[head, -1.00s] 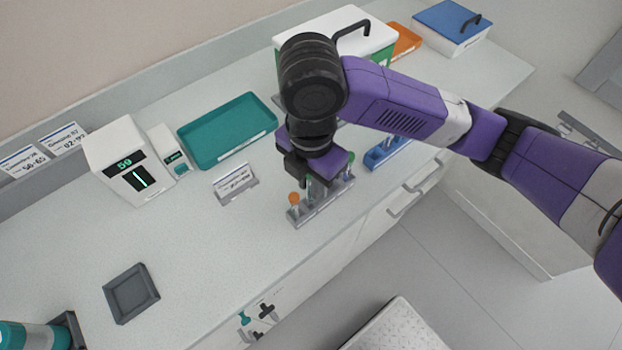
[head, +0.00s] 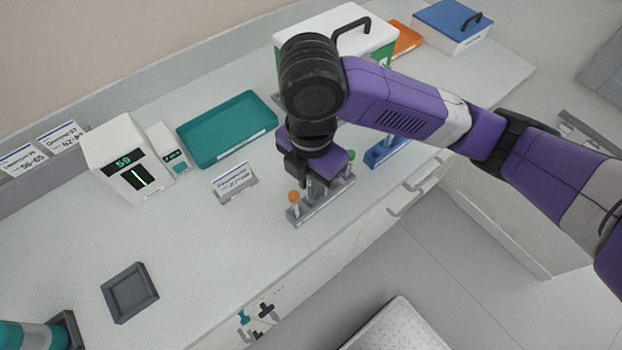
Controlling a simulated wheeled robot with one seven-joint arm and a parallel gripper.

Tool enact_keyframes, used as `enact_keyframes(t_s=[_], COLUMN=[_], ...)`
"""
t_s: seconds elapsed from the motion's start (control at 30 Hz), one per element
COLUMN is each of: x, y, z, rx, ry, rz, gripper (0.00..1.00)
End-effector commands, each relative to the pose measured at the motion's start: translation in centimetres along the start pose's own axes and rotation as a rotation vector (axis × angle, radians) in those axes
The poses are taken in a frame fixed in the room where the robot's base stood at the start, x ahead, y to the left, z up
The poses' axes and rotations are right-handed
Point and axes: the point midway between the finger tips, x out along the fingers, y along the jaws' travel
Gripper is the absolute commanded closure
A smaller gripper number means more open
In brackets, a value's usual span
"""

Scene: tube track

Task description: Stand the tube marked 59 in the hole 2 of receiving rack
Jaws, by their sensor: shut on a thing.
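My gripper (head: 312,184) points down over the grey rack (head: 306,217) near the front edge of the counter. It is shut on a tube (head: 310,190), of which only a small green part shows between the fingers. The tube's mark is not readable. It is upright at the middle of the rack; whether it sits in a hole is hidden. An orange-capped tube (head: 293,197) stands at the rack's left end, and a green-capped tube (head: 350,156) is at its right end. A label stand (head: 234,184) is beside the rack, its text too small to read.
A white device (head: 128,165) displays 59. A teal tray (head: 228,130) lies behind the rack. A blue rack (head: 386,152) is to the right, partly behind my arm. A dark square holder (head: 130,292) is at the left, with clear counter between.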

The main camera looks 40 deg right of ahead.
Motion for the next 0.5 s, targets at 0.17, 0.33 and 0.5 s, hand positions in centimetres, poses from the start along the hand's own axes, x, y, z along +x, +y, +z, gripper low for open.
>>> enact_keyframes(t_s=[0.17, 0.33, 0.5], x=[0.3, 0.8, 1.2], y=[0.0, 0.0, 0.0], z=[0.0, 0.0, 0.0], rx=[0.0, 0.0, 0.0], ry=[0.0, 0.0, 0.0], rz=[0.0, 0.0, 0.0], gripper=[1.0, 1.0, 1.0])
